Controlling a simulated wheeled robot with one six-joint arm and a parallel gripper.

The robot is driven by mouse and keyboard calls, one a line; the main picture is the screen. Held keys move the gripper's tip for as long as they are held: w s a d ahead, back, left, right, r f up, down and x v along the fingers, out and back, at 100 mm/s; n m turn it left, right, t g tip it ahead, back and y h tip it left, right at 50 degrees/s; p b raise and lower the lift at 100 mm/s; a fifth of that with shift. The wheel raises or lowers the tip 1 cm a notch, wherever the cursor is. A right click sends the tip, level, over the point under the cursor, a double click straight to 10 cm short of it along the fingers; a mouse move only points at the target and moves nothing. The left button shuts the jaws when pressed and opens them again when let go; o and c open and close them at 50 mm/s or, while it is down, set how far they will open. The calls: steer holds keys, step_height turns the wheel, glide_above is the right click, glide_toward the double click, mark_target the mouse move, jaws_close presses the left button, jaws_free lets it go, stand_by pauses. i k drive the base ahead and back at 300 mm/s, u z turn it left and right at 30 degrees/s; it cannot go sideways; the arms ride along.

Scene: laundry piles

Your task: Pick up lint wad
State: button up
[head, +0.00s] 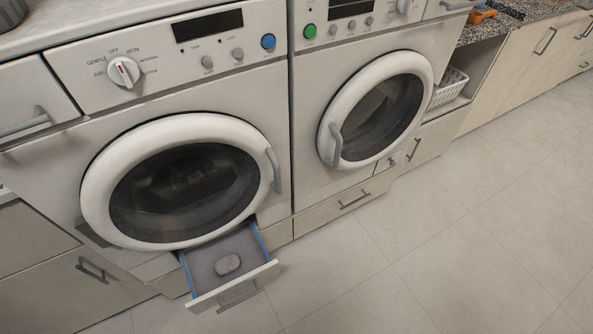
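The lint wad (228,264) is a small grey rounded lump. It lies on the grey floor of an open drawer (272,268) below the left machine's round door. The drawer has blue side edges, a pale front and a handle, and juts out over the floor tiles. Nothing covers the wad from above in the head view. My gripper does not show in this view.
The left machine (70,140) and right machine (305,150) have their round doors shut. A white basket (449,88) sits in a shelf recess at the right. Wooden cabinets (520,75) run along the back right. The tiled floor (430,240) is clear.

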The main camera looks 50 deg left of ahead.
mark_target(228, 263)
steer(key=z, duration=0.1)
steer(key=k, duration=0.3)
steer(key=u, duration=1.25)
steer(key=k, duration=0.65)
steer(key=u, duration=0.75)
steer(key=i, duration=1.05)
